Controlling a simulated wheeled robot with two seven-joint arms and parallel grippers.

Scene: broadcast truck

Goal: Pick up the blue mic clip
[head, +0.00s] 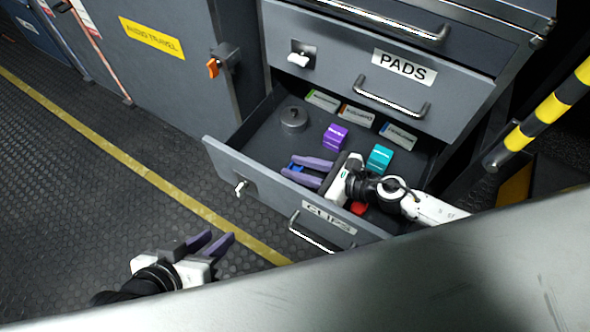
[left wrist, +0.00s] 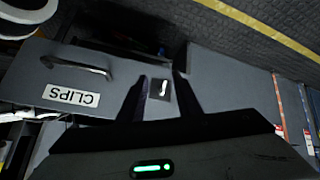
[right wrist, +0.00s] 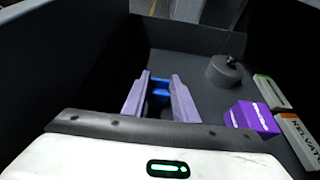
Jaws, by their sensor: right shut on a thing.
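The blue mic clip (head: 296,167) is in the open drawer labelled CLIPS (head: 225,155), near its left front. My right gripper (head: 308,171) reaches into the drawer from the right and is shut on the clip. In the right wrist view the blue clip (right wrist: 159,88) shows between the purple fingertips, close to the drawer floor; I cannot tell if it still touches the floor. My left gripper (head: 218,241) is open and empty, outside the drawer over the floor. In the left wrist view its fingers (left wrist: 158,85) stand apart before the drawer front.
The drawer also holds a grey round weight (head: 293,119), a purple box (head: 336,137), a teal box (head: 380,158), a red thing (head: 358,208) partly hidden by my right arm, and several flat boxes at the back. The PADS drawer (head: 440,95) is just above. A striped bar (head: 540,110) stands right.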

